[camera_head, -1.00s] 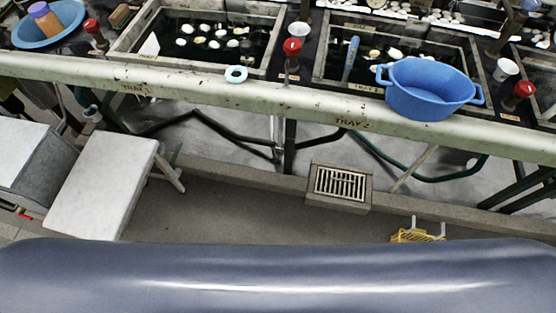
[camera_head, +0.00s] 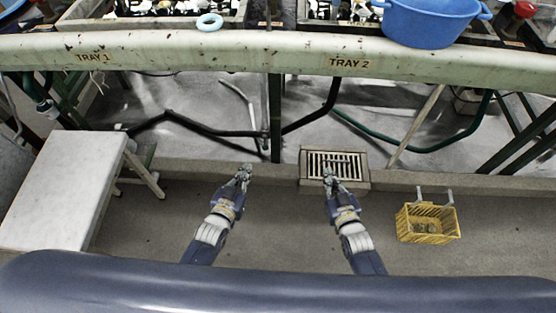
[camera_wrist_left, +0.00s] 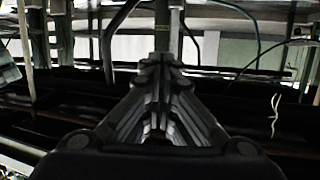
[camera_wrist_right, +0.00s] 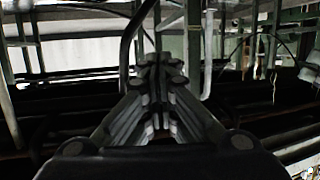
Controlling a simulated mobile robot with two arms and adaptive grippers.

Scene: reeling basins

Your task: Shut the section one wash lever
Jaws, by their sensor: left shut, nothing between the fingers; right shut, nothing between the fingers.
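I cannot make out the section one wash lever for certain. A red-topped fitting (camera_head: 525,9) shows at the upper right edge in the head view. The beam carries the labels TRAY 1 (camera_head: 94,58) and TRAY 2 (camera_head: 350,62); the basins above it are mostly cut off by the top edge. My left gripper (camera_head: 244,170) is shut and empty, low in front of the beam. My right gripper (camera_head: 328,172) is shut and empty, in front of the floor drain. Both wrist views show closed fingers, left (camera_wrist_left: 160,68) and right (camera_wrist_right: 160,68), with dark pipes and frames beyond.
The pale beam (camera_head: 200,52) crosses the whole width. A blue tub (camera_head: 430,20) and a light blue ring (camera_head: 209,22) are on it. A white-topped stool (camera_head: 68,190) stands at left, a floor drain (camera_head: 305,183) in the middle, a yellow crate (camera_head: 427,224) at right.

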